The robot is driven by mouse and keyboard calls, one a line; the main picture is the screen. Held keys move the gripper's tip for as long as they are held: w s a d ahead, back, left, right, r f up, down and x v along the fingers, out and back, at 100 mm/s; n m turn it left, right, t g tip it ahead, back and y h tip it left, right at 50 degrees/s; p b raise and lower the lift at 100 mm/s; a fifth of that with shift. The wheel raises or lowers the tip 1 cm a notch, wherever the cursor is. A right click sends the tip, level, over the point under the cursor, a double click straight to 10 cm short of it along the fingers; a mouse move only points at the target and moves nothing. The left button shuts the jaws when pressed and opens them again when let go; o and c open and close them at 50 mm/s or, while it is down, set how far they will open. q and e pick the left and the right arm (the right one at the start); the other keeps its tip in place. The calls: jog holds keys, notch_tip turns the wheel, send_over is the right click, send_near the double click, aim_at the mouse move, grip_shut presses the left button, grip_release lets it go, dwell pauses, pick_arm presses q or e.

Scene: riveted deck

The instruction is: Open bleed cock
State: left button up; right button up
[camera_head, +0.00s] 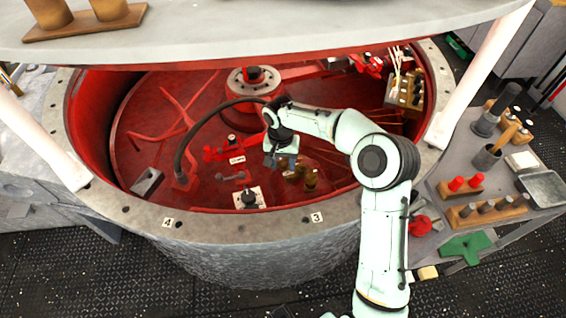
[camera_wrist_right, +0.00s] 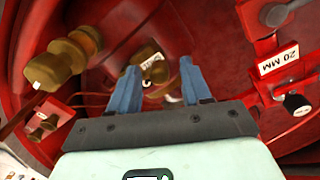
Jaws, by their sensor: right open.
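My right gripper (camera_head: 282,162) reaches down into the red round tub. In the right wrist view its two blue fingers stand apart, and the gap between them (camera_wrist_right: 158,72) holds nothing that I can see gripped. A small brass fitting (camera_wrist_right: 155,72) with a white tag shows beyond and between the fingers. A larger brass fitting (camera_wrist_right: 62,66) is left of the fingers. In the head view, brass fittings (camera_head: 310,180) stand just right of and below the gripper. I cannot tell which brass piece is the bleed cock. My left gripper is not in view.
The tub's grey rim (camera_head: 240,232) surrounds the work area. A black hose (camera_head: 195,130) arches left of the gripper. Red valves (camera_head: 212,154) and a "20 MM" label (camera_wrist_right: 279,60) are close by. A side table (camera_head: 455,150) with tools stands at right.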

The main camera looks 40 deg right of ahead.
grip_shut()
dwell(0.3)
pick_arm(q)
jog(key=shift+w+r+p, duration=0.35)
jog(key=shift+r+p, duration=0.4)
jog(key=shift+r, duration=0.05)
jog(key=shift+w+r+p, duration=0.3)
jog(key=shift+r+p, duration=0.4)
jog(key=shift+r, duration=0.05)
pick_arm(e)
jog(key=shift+w+d+m, duration=0.4)
jog(key=shift+w+m, duration=0.1)
jog(key=shift+m, duration=0.7)
jog(key=shift+w+d+m, duration=0.35)
jog(key=shift+w+m, duration=0.2)
jog(key=shift+m, duration=0.65)
jog(key=shift+w+d+m, duration=0.4)
jog(key=shift+w+m, duration=0.1)
jog(key=shift+m, duration=0.7)
grip_release()
